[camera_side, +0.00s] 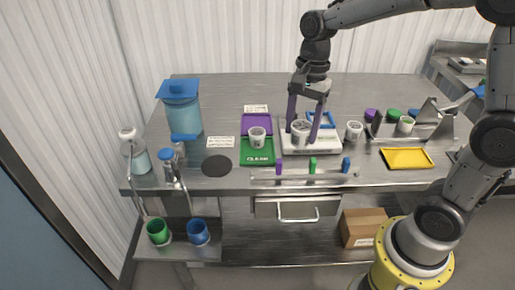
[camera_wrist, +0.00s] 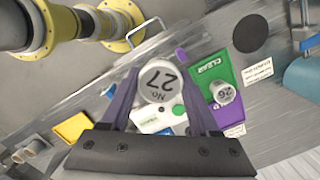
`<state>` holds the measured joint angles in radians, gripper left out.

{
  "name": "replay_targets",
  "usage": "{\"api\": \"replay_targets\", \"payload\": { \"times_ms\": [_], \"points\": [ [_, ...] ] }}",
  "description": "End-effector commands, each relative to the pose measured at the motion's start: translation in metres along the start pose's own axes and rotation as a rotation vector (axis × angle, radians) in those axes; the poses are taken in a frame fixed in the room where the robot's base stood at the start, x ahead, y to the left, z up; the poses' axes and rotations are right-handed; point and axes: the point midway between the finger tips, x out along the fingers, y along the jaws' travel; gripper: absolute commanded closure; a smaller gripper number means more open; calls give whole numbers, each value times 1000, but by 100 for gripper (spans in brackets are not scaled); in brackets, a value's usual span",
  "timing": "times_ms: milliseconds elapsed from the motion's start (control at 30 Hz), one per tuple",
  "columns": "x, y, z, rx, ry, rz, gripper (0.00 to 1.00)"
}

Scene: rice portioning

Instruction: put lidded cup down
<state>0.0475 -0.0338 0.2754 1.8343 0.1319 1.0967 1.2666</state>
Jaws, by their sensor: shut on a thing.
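A white lidded cup marked "No 27" (camera_side: 300,133) is between the purple fingers of my gripper (camera_side: 301,128). In the wrist view the same cup's lid (camera_wrist: 160,74) faces the camera, between my two fingers (camera_wrist: 158,92). My gripper is shut on this cup. The cup is at the white scale-like device (camera_side: 325,148); I cannot tell whether its base touches.
Purple, green and blue pegs line a front rail (camera_side: 300,175). A yellow tray (camera_side: 407,158) lies right. A blue dispenser (camera_side: 182,112) and black disc (camera_side: 217,166) are left. The table's back is largely clear.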

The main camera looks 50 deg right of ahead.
Motion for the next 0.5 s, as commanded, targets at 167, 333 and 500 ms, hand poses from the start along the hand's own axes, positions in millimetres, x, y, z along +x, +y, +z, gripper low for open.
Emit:
{"api": "replay_targets", "payload": {
  "times_ms": [167,333,500],
  "points": [
    [15,-34,-7,-1,-1,4,100],
    [31,-71,-15,-1,-1,1,100],
    [56,-100,-23,0,-1,4,100]
  ]
}}
